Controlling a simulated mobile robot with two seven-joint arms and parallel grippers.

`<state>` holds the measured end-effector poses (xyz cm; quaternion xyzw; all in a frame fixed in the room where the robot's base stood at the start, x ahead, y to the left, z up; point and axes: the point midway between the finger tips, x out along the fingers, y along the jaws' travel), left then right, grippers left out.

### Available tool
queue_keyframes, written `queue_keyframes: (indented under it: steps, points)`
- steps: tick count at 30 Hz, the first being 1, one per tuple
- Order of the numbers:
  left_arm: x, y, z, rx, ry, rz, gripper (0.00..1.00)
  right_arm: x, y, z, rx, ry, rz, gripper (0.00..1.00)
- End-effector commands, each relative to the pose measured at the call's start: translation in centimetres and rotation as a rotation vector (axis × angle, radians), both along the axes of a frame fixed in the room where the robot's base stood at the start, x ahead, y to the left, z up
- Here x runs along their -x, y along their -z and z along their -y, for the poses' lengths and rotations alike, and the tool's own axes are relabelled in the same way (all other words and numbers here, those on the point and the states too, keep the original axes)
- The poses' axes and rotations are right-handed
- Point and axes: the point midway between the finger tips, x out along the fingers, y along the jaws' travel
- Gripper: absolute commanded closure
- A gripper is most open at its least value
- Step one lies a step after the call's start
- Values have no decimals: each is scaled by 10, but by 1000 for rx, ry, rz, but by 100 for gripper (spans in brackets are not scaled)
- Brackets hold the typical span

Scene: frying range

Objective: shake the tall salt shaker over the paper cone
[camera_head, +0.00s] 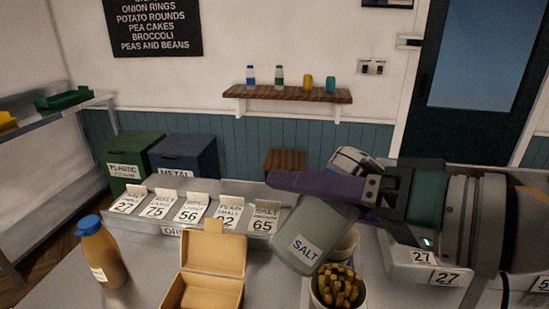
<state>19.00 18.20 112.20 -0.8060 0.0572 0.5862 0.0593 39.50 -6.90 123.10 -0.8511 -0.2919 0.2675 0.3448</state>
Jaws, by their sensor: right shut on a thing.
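The grey salt shaker (318,230), with a white SALT label, is held tilted in my right gripper (300,187). My right arm comes in from the right and a purple finger lies across the shaker. The shaker's lower end is at the left, just above and left of a pale round container full of chips (338,287), which looks like the paper cone. The shaker partly hides a second pale cup (347,245) behind it. No grains of salt can be made out. My left gripper is not in view.
An open cardboard box (213,254) and a blue-capped bottle (101,250) stand on the counter at the left. Trays with number labels (424,257) lie under my right arm. A wooden shelf (288,94) hangs behind.

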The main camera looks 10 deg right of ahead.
Motion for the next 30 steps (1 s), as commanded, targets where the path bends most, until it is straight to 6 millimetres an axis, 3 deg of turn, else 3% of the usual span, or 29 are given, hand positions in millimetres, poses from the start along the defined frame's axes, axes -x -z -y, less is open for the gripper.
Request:
queue_keyframes:
  steps: [1, 12, 21, 30]
  points:
    - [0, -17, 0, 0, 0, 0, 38, -1, -12, 2, 43, 1, 22, 100]
    - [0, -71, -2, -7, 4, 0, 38, -11, -31, 21, 454, 2, 235, 100]
    - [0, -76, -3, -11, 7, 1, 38, -17, -37, 34, 718, 1, 375, 100]
    - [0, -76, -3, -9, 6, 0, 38, -18, -38, 35, 747, 2, 389, 100]
